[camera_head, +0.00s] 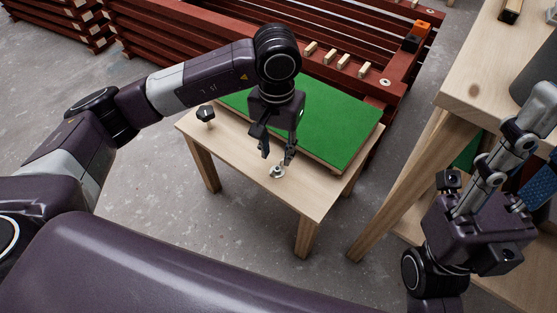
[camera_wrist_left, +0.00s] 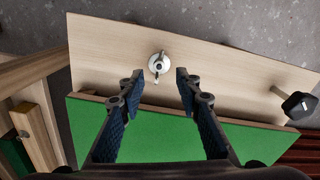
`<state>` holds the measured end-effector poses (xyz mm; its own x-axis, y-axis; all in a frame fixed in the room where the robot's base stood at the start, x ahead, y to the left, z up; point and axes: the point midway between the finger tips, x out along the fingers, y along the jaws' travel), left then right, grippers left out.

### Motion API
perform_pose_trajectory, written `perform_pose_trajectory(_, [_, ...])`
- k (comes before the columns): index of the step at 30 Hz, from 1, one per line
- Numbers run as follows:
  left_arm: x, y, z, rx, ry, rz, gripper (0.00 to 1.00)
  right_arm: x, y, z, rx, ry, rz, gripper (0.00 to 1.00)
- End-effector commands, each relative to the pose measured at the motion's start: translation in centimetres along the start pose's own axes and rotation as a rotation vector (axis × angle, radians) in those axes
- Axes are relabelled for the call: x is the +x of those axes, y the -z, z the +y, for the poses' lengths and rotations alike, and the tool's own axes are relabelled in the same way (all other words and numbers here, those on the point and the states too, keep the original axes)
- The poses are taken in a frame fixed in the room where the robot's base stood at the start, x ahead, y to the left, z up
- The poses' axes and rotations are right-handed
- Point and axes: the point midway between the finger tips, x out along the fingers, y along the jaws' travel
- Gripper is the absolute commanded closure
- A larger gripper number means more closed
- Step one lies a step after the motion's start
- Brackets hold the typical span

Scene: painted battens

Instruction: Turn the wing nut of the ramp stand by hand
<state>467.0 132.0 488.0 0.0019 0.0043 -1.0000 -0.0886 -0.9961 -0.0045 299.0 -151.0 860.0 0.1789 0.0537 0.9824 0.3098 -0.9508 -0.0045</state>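The wing nut (camera_head: 277,171) is a small metal piece on a round washer, on the pale wooden top of the ramp stand (camera_head: 310,196). It also shows in the left wrist view (camera_wrist_left: 158,66), just beyond my fingertips and between their lines. My left gripper (camera_head: 277,156) is open and empty, pointing down just above the nut, and it does not appear to touch it. Its two blue-padded fingers (camera_wrist_left: 159,84) stand apart in the left wrist view. A green panel (camera_head: 320,125) lies on the stand behind the nut. My right gripper (camera_head: 540,115) is at the right; its fingertips are unclear.
A black knob (camera_head: 205,113) stands on the stand's left end. Dark red battens (camera_head: 190,40) with small wooden blocks (camera_head: 343,62) are behind. A wooden workbench (camera_head: 480,95) stands at the right. Concrete floor (camera_head: 150,185) is clear left of the stand.

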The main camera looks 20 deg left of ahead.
Motion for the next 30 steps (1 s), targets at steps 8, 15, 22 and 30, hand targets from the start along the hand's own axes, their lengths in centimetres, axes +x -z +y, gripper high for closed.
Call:
perform_pose_trajectory(8, [4.5, -0.1, 0.1, -0.002, -0.003, -0.003, 0.69, 0.5, -0.2, -0.1, -0.006, 0.019, 0.048, 0.64])
perform_pose_trajectory(15, [5.3, 0.0, 0.1, -0.002, -0.004, 0.0, 0.69, 0.8, -0.2, -0.1, -0.008, 0.024, 0.057, 0.64])
perform_pose_trajectory(22, [5.2, 0.0, 0.1, -0.002, -0.004, 0.0, 0.75, 0.9, -0.2, -0.1, -0.008, 0.024, 0.056, 0.64])
perform_pose_trajectory(30, [5.2, 0.0, 0.1, -0.002, -0.004, 0.0, 1.0, 0.9, -0.2, -0.1, -0.007, 0.024, 0.056, 0.64])
